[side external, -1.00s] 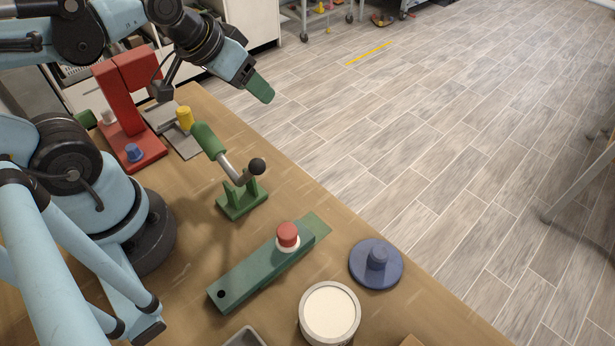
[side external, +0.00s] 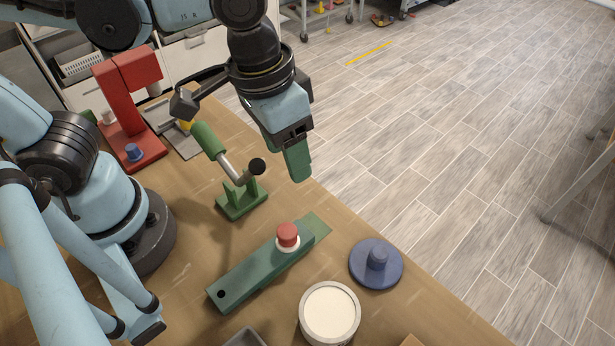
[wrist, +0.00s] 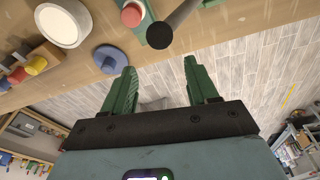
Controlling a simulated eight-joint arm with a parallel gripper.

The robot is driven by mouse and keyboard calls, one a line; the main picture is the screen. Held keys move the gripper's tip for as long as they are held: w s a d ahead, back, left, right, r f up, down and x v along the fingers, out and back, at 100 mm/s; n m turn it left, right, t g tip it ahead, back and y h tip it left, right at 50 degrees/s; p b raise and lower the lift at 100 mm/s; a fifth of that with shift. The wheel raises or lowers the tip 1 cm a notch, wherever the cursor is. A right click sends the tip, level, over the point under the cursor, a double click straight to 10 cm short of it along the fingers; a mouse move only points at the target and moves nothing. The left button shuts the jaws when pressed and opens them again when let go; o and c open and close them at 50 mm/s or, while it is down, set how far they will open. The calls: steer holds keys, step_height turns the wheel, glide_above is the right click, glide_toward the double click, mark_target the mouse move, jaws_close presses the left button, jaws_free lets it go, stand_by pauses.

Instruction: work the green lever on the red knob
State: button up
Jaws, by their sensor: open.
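A green flat lever-like bar (side external: 250,273) lies on the table with a red knob (side external: 288,234) on a white collar near its far end. The red knob also shows at the top of the wrist view (wrist: 131,14). Behind it stands a green bracket (side external: 243,198) carrying a tilted metal crank with a green grip (side external: 207,138) and a black ball (side external: 257,166). The black ball also shows in the wrist view (wrist: 159,36). My gripper (side external: 298,168) is empty, in the air to the right of the ball. In the wrist view its green fingers (wrist: 159,76) are apart.
A blue knob on a disc (side external: 376,262) and a white round tub (side external: 330,312) stand right and front of the bar. A red stand (side external: 122,100) is at the back left. The table edge drops to open floor on the right.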

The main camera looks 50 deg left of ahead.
steer(key=shift+m+g+y, duration=0.4)
steer(key=shift+g+y, duration=0.1)
steer(key=shift+g, duration=0.3)
steer(key=shift+s+d+r, duration=0.15)
steer(key=shift+s+d, duration=0.8)
steer(key=shift+s, duration=0.05)
steer(key=shift+s+d+r, duration=0.1)
steer(key=shift+s+d, duration=0.85)
steer(key=shift+s, duration=0.05)
step_height(320, 180, up, 13)
steer(key=s+a, duration=0.2)
steer(key=shift+a+r, duration=0.15)
steer(key=shift+a, duration=0.2)
